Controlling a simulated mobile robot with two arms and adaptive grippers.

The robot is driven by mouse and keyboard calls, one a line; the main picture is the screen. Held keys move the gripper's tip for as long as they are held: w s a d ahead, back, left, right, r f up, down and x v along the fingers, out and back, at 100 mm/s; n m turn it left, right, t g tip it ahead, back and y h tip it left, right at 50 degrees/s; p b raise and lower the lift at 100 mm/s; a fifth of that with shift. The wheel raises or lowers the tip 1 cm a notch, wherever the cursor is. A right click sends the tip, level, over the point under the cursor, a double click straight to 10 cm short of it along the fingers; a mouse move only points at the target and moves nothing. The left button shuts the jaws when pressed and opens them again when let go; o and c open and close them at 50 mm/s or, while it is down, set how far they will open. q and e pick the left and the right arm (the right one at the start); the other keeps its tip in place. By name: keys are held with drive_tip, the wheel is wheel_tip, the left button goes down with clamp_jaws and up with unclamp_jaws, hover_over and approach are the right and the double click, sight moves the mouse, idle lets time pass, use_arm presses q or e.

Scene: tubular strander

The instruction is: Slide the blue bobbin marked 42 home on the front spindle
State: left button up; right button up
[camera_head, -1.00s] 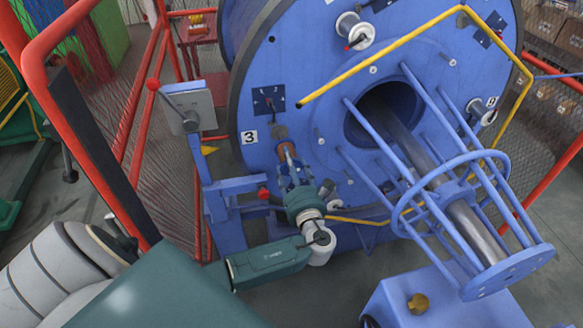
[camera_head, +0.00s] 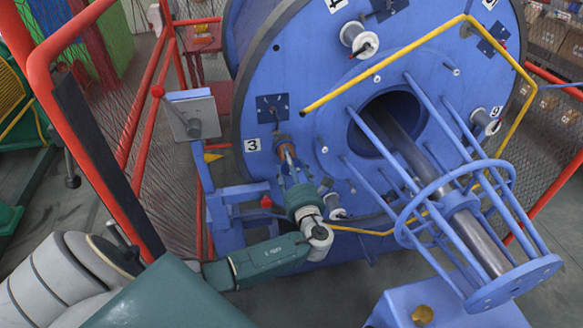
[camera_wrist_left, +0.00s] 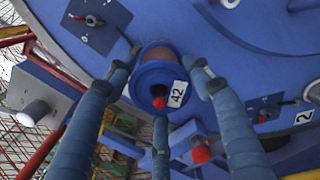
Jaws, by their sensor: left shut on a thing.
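The blue bobbin marked 42 (camera_wrist_left: 158,80) shows in the left wrist view, with copper-coloured winding behind its front flange and a white label. The red-tipped spindle end (camera_wrist_left: 159,103) shows at the bobbin's centre, so the bobbin is around the spindle. My left gripper (camera_wrist_left: 168,80) is shut on the bobbin, its blue-grey fingers around the flange. In the head view my left gripper (camera_head: 287,170) holds the bobbin against or close to the big blue disc (camera_head: 300,80), beside the number 3. The bobbin's back is hidden, so any gap cannot be told. My right gripper is not in view.
A yellow bent rail (camera_head: 385,63) crosses before the disc. A blue cage (camera_head: 455,205) around a steel shaft sticks out at the right.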

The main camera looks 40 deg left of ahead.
sight(291, 145)
use_arm(q)
drive_tip(key=shift+b+x, duration=0.35)
drive_tip(key=shift+x, duration=1.2)
drive_tip(key=shift+r, duration=0.15)
drive_tip(key=o, duration=1.8)
drive_tip(key=shift+s+d+f, duration=0.1)
drive_tip(key=shift+f, duration=0.1)
drive_tip(key=shift+r, duration=0.1)
